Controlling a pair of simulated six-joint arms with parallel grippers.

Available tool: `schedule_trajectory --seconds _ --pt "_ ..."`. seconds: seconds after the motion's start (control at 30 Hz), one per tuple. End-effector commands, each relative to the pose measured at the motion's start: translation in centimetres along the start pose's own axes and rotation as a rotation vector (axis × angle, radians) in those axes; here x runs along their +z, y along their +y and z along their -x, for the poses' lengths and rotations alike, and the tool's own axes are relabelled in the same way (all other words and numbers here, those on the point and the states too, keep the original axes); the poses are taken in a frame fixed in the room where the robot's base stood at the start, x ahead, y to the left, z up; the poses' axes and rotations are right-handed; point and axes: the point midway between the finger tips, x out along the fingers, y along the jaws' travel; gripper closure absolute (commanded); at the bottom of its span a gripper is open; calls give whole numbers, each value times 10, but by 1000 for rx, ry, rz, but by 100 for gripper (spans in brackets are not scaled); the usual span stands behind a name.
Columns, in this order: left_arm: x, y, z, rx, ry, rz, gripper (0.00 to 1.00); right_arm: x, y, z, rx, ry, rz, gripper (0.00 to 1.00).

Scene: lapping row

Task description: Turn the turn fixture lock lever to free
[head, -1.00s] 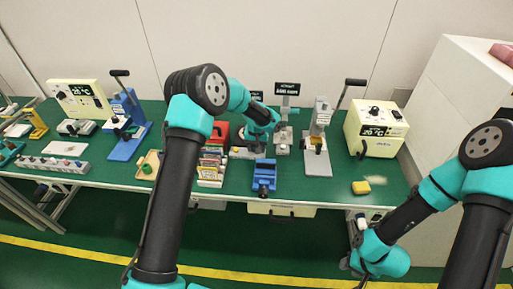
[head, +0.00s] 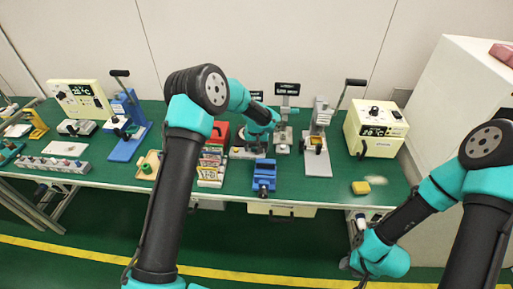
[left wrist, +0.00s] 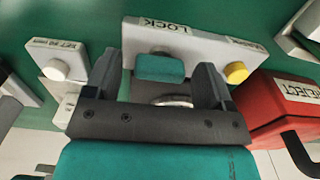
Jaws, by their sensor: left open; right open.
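A pale plate with a LOCK label (left wrist: 163,25) fills the middle of the left wrist view. A teal block-shaped handle (left wrist: 160,68) stands over it, with a round metal part below it. I take this handle to be the lock lever. My left gripper (left wrist: 158,76) is open, with one finger on each side of the handle. I cannot tell whether the fingers touch it. In the head view my left forearm mostly hides this fixture (head: 240,153). My right gripper (head: 352,246) is open and empty, off the bench's front edge, partly hidden by its own wrist.
A yellow knob (left wrist: 236,72) sits at the plate's right end. A blue vise (head: 264,176) and a grey press (head: 318,150) stand nearby on the green bench.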

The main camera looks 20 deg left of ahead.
Motion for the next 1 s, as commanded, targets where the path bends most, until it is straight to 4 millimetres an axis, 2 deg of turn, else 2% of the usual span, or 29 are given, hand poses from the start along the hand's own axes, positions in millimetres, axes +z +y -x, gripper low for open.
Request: schedule_trajectory --seconds 0.17,0.37,1.0 --pt "0 0 2 0 0 0 23 0 0 0 0 0 0 57" --pt "-1 0 20 1 3 -1 23 0 0 0 0 0 0 57" --pt "0 0 138 1 3 -1 23 0 0 0 0 0 0 57"
